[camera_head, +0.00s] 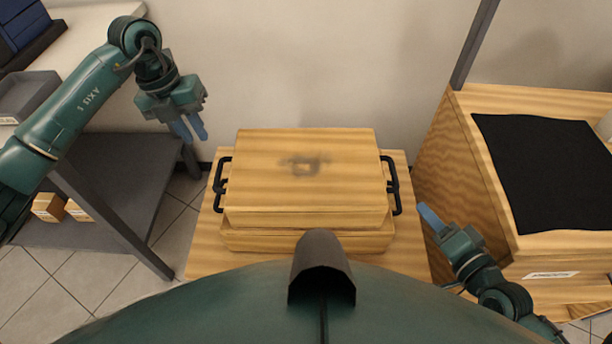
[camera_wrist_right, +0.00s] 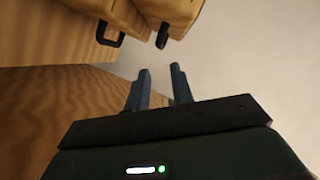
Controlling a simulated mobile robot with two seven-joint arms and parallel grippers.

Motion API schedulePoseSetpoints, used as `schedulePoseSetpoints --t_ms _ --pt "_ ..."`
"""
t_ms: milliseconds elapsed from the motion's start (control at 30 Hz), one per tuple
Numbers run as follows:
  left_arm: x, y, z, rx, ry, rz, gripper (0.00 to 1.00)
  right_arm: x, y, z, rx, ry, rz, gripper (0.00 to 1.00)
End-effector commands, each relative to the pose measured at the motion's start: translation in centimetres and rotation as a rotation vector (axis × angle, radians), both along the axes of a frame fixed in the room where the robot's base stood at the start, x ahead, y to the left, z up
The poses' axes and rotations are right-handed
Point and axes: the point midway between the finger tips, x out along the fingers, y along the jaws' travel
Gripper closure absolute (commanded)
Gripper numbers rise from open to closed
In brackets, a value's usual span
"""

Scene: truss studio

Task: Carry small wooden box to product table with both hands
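A light wooden box (camera_head: 303,178) with a dark mark on its lid sits in the middle, on top of another wooden box (camera_head: 290,240). Black handles (camera_head: 219,178) stick out on the left, and more handles (camera_head: 391,186) on the right; handles also show in the right wrist view (camera_wrist_right: 110,36). My left gripper (camera_head: 193,137) is open and empty, up and left of the boxes. My right gripper (camera_head: 425,212) is to the right of the right handles, apart from them. Its fingers are parted and empty in the right wrist view (camera_wrist_right: 158,72).
The boxes rest on a wooden stand (camera_head: 205,250). At the right stands a wooden table (camera_head: 475,150) with a black mat (camera_head: 550,165) and a small label. At the left is a grey shelf (camera_head: 120,180) with small boxes (camera_head: 48,206) below. A wall is behind.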

Motion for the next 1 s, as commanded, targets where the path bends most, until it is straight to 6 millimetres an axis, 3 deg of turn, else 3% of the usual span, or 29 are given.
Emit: schedulePoseSetpoints --t_ms 367,1000 --pt "-0.1 -0.3 -0.8 -0.004 0.002 -0.002 0.81 0.7 0.3 -0.1 0.000 -0.002 -0.001 0.77" --pt "0.0 -2.3 -11.5 -0.007 0.003 -0.003 0.81 10.5 4.4 -2.5 -0.001 -0.001 0.001 0.77"
